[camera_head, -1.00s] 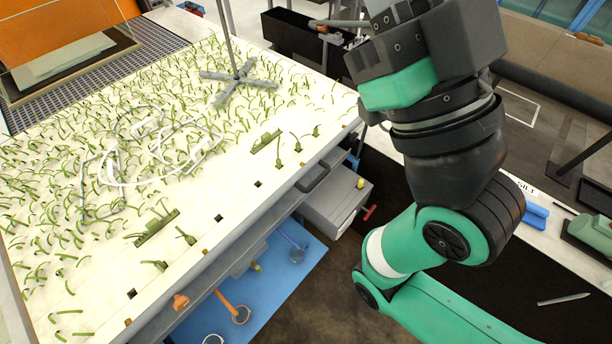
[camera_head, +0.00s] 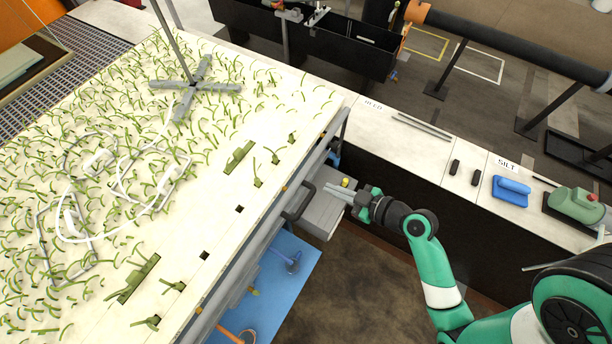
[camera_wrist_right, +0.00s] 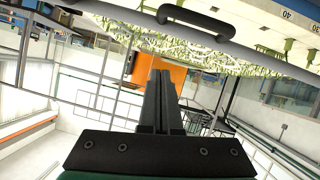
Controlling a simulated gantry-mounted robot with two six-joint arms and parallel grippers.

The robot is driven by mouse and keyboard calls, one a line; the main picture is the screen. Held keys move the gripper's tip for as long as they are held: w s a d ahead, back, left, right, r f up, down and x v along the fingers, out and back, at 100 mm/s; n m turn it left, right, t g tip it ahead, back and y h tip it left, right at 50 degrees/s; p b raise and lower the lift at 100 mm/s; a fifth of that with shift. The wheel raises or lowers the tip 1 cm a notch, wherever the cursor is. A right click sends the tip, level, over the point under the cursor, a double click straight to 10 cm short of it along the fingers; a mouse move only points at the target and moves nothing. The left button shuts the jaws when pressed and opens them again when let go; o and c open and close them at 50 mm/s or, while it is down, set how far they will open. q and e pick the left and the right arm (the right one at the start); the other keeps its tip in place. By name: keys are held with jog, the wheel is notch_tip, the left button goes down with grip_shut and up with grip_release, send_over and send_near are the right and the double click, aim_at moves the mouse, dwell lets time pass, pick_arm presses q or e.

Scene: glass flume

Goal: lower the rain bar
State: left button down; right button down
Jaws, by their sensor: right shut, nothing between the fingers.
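My right gripper (camera_head: 335,190) is shut and empty, with its fingertips at the top of a grey box (camera_head: 323,214) beside the flume. A small yellow knob (camera_head: 346,182) shows just behind the fingers; I cannot tell if they touch it. In the right wrist view the two fingers (camera_wrist_right: 162,88) lie together, pointing up the picture below a dark handle (camera_wrist_right: 197,20) on the flume's side. I cannot pick out the rain bar with certainty. My left gripper is not in view.
The flume bed (camera_head: 215,215) with green plant strips fills the left. A pole on a cross-shaped foot (camera_head: 193,87) stands on it. A white bench (camera_head: 430,140) with a blue block (camera_head: 510,190) lies at right. Open floor lies below the gripper.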

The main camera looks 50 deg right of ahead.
jog(key=b, duration=0.4)
send_over(301, 180)
jog(key=s+a, duration=0.1)
jog(key=s, duration=0.1)
notch_tip(301, 180, down, 4)
jog(key=f, duration=0.2)
jog(key=s+f, duration=0.1)
jog(key=shift+d, duration=0.35)
jog(key=shift+s+d+f, duration=0.1)
jog(key=shift+f, duration=0.35)
